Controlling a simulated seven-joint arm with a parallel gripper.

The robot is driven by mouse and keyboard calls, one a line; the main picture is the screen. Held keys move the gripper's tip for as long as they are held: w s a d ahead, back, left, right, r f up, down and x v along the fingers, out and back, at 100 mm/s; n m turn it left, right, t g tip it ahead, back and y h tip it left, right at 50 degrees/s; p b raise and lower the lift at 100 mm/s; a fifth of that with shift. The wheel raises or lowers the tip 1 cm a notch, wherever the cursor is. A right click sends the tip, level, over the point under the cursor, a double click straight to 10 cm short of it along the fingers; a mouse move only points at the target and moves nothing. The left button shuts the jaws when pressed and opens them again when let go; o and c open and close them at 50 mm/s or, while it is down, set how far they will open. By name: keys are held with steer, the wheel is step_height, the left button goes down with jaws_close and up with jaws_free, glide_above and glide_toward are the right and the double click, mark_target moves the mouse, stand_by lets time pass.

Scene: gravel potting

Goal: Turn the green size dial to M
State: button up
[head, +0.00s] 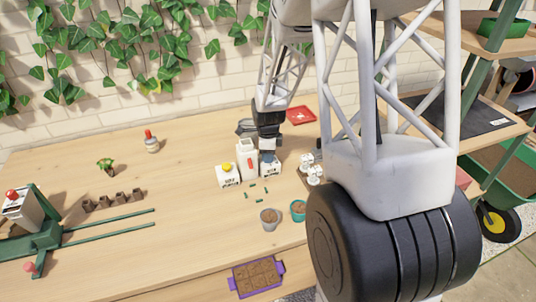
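My gripper (267,151) points down at the right one of a row of white units near the middle of the table. Its tip is over or against the top of the right white box (271,169); I cannot tell whether it touches. No green dial can be made out; the top of this box is mostly covered by my gripper. A taller white unit (247,161) with a red mark stands in the middle. A white box with a yellow knob (227,168) stands at left. The box lettering is too small to read, and the fingers are too small to judge.
Small green pieces (256,189) lie in front of the units. A grey pot (269,219) and a teal pot (298,211) stand nearer, with a purple tray (236,283) at the front edge. White items (311,168) stand close right.

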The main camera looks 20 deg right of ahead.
steer(key=shift+c, duration=1.4)
steer(key=shift+n, duration=0.7)
steer(key=o, duration=0.9)
steer(key=shift+r, duration=0.1)
steer(key=shift+r, duration=3.8)
